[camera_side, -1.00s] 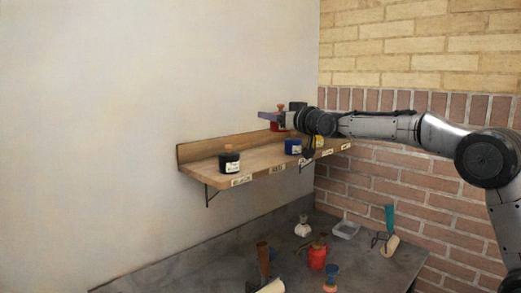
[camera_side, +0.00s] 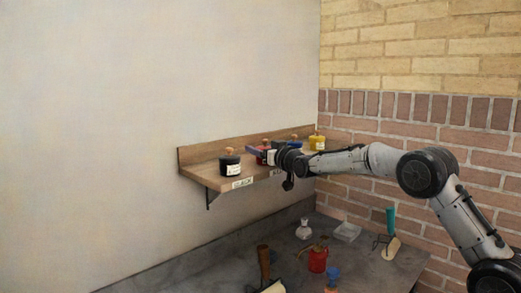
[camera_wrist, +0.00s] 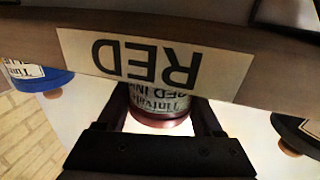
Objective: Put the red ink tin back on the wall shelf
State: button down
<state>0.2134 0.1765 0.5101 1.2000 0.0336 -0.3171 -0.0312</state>
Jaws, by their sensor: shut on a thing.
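The red ink tin (camera_side: 263,154) is between the fingers of my gripper (camera_side: 267,156), which is shut on it over the wall shelf (camera_side: 205,177), between the black and blue tins. In the wrist view the tin (camera_wrist: 160,103) appears upside down between the dark fingers (camera_wrist: 165,120). The shelf's front edge with the "RED" label (camera_wrist: 150,62) hides the tin's base there. The tin looks upright, at or just above the board. I cannot tell whether it touches.
The black tin (camera_side: 230,164) stands to the left on the shelf. The blue tin (camera_side: 295,145) and yellow tin (camera_side: 317,142) stand to the right. Below is a grey bench with a red can (camera_side: 318,261), a small white bottle (camera_side: 304,229) and a clear tray (camera_side: 347,232).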

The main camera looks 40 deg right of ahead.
jog(key=shift+c, duration=2.4)
grip_release()
jog(key=shift+f, duration=0.15)
jog(key=o, duration=0.4)
jog(key=shift+o, duration=0.2)
jog(key=shift+s+r, duration=0.2)
jog(key=v, duration=1.1)
jog(key=shift+s+a, duration=0.2)
jog(key=shift+s, duration=0.2)
